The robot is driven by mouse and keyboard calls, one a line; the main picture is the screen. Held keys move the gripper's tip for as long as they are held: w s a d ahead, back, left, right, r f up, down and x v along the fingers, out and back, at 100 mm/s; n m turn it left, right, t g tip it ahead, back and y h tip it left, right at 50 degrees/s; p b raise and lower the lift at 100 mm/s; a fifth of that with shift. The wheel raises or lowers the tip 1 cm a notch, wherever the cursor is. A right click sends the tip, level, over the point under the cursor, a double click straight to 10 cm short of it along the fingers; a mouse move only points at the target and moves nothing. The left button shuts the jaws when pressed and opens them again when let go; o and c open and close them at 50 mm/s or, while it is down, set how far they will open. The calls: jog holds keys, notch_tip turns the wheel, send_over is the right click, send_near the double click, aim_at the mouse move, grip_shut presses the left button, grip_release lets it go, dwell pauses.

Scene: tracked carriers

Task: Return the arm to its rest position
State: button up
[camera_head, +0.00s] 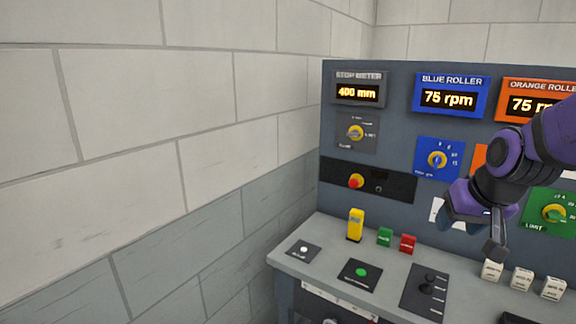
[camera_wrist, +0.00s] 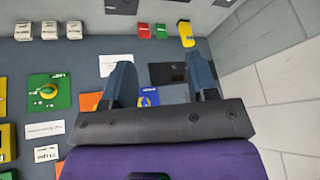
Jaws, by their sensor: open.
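My purple and black arm reaches in from the right in the head view, in front of the control console (camera_head: 340,210). My gripper (camera_head: 495,252) hangs at its end, above the console's desk and near the white blocks. In the wrist view my gripper (camera_wrist: 162,85) has its two dark fingers spread apart with nothing held between them. A blue panel with a yellow knob (camera_wrist: 148,97) shows behind the gap between the fingers. The arm hides part of the orange roller panel.
The console carries a stop meter (camera_head: 358,92) reading 400 mm and a blue roller display (camera_head: 450,98) reading 75 rpm. A yellow block (camera_head: 355,225), a green block (camera_head: 385,237), a red block (camera_head: 407,243) and white blocks (camera_head: 521,279) stand on the desk. A block wall (camera_head: 130,130) bounds the left.

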jog(key=s+r, duration=0.4)
jog(key=s, duration=0.4)
jog(key=s+a+r+n, duration=0.1)
jog(key=s+r, duration=0.3)
jog(key=s, duration=0.4)
jog(key=shift+s+a+r+n, duration=0.15)
jog(key=shift+a+r+n, duration=0.15)
jog(key=shift+r, duration=0.1)
jog(key=shift+c, duration=0.2)
